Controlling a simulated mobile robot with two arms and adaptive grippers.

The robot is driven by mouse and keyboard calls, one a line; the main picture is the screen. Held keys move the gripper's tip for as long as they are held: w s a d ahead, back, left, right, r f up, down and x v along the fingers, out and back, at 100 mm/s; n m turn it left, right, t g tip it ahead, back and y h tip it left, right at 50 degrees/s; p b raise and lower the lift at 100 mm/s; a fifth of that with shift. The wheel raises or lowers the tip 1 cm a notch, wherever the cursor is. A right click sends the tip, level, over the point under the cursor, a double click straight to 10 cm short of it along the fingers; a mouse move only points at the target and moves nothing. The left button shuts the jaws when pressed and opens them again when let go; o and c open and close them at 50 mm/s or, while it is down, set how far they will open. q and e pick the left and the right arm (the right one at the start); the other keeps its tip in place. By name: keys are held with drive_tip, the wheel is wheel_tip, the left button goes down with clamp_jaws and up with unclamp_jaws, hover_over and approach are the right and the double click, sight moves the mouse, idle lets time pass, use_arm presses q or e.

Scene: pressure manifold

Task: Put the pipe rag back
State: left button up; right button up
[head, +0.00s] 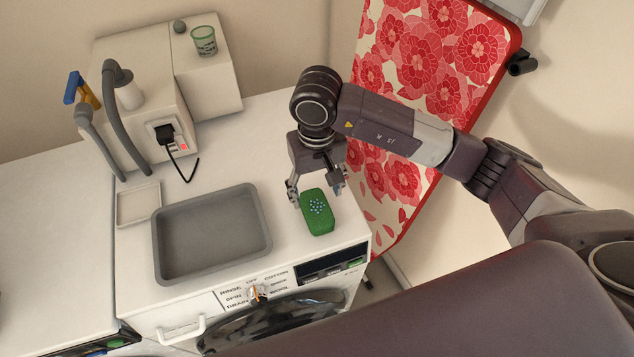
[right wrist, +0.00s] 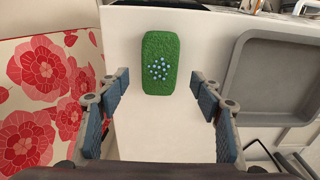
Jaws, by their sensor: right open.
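A green, rounded, block-like thing (head: 318,222) with a cluster of pale blue dots lies on the white machine top, right of the grey tray. It also shows in the right wrist view (right wrist: 160,48). I cannot tell whether it is the pipe rag; no other thing is plainly a rag. My right gripper (head: 317,190) is open and empty, pointing down over the far end of the green thing in the head view. In the right wrist view the green thing lies ahead, in line with the gap between the fingers (right wrist: 160,95). My left gripper is not in view.
The grey tray (head: 165,262) and a small white dish (head: 138,204) sit on the machine top (head: 255,132). Bent grey pipes (head: 128,125), a black plug (head: 164,131) and a green cup (head: 204,41) are behind. A red flowered board (head: 440,60) stands close on the right.

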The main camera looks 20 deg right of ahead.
sight(317, 207)
wheel_tip(317, 207, up, 5)
drive_tip(key=shift+r+b, duration=0.1)
drive_tip(key=shift+b, duration=0.5)
